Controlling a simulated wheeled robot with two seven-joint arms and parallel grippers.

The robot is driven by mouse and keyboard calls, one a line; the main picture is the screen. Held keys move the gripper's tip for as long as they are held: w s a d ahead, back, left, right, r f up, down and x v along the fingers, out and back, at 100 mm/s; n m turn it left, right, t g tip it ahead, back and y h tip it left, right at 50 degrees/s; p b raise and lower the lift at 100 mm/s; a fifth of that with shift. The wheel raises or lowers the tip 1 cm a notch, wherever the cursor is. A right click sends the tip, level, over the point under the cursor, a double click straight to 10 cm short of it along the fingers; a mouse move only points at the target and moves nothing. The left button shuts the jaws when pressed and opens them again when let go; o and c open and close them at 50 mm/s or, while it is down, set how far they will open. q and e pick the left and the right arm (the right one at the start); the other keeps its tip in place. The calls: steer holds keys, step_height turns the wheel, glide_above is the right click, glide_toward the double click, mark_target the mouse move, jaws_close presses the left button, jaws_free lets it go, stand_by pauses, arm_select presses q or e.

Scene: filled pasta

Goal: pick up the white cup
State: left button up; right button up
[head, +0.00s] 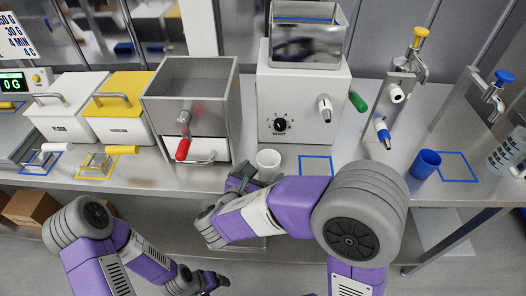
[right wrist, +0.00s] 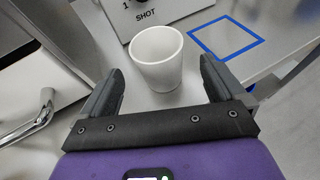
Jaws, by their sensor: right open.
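The white cup (head: 268,163) stands upright on the steel counter, in front of the machine with the SHOT dial. In the right wrist view the white cup (right wrist: 158,58) stands just beyond and between the fingertips. My right gripper (head: 246,179) is open, close in front of the cup and slightly left of it in the head view; its two dark fingers (right wrist: 158,85) show apart in the wrist view. My left gripper (head: 212,280) is low in front of the counter, away from the cup; its jaws are too small to read.
A blue square outline (head: 315,157) lies right of the cup. A blue cup (head: 425,163) stands farther right beside another blue square (head: 457,153). The SHOT machine (head: 302,100) rises behind the cup. A grey box with a red-handled tap (head: 190,110) stands to its left.

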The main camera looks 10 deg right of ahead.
mark_target(264, 169)
steer(key=shift+w+d+f, duration=0.15)
steer(key=shift+w+d, duration=0.05)
steer(key=shift+w, duration=0.3)
steer(key=shift+w+d+f, duration=0.15)
steer(key=shift+w+d, duration=0.05)
steer(key=shift+w, duration=0.25)
steer(key=shift+w+d+f+b, duration=0.15)
steer(key=shift+w+d+b, duration=0.05)
steer(key=shift+d+b, duration=0.3)
steer(key=b+x, duration=0.1)
steer(key=x, duration=0.3)
steer(key=shift+w+d+b, duration=0.25)
steer(key=shift+w+b, duration=0.05)
arm_select(q)
steer(key=shift+w+f, duration=0.2)
steer(key=shift+f, duration=1.05)
arm_select(e)
steer(key=c, duration=1)
